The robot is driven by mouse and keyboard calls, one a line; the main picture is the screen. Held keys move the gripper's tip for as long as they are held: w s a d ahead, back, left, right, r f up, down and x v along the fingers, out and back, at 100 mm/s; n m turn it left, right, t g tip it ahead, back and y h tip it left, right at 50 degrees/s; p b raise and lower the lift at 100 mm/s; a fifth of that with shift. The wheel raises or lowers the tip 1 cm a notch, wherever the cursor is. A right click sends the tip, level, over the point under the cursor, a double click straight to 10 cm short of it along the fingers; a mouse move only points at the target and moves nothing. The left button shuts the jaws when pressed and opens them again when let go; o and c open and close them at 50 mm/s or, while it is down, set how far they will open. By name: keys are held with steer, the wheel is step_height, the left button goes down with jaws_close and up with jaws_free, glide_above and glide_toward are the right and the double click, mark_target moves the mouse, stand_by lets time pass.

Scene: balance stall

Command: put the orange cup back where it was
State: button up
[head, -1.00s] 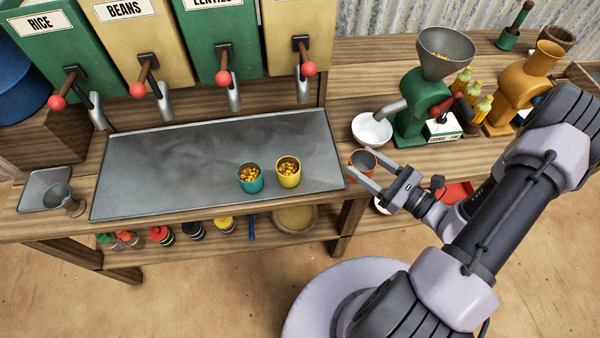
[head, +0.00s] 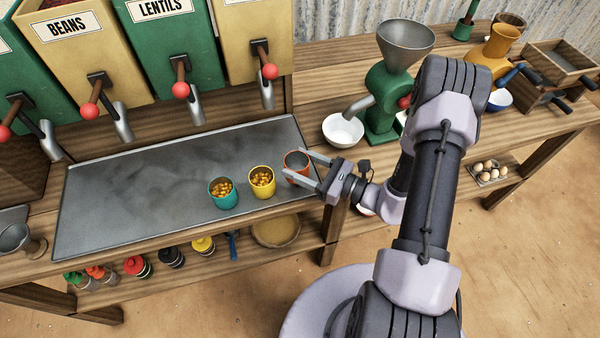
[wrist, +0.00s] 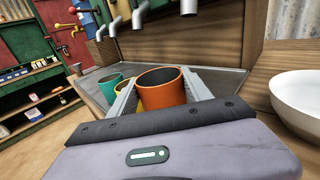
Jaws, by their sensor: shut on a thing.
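The orange cup (head: 296,167) is at the right end of the grey metal tray (head: 130,185), just right of the yellow cup. My gripper (head: 308,166) is shut on it from the right, one finger on each side. In the wrist view the orange cup (wrist: 162,88) is upright between the fingers and looks empty inside. I cannot tell whether its base touches the tray. The yellow cup (head: 261,182) and the teal cup (head: 223,193) stand on the tray to its left, both holding yellow-orange kernels.
A white bowl (head: 343,131) and a green grinder (head: 382,100) stand on the bench to the right. Dispensers with red-knobbed levers (head: 181,90) line the back of the tray. The tray's left and middle are clear.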

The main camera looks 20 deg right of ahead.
step_height(320, 180, down, 3)
steer(key=shift+b, duration=0.6)
steer(key=shift+r, duration=0.2)
steer(key=shift+f, duration=0.15)
steer(key=o, duration=1.5)
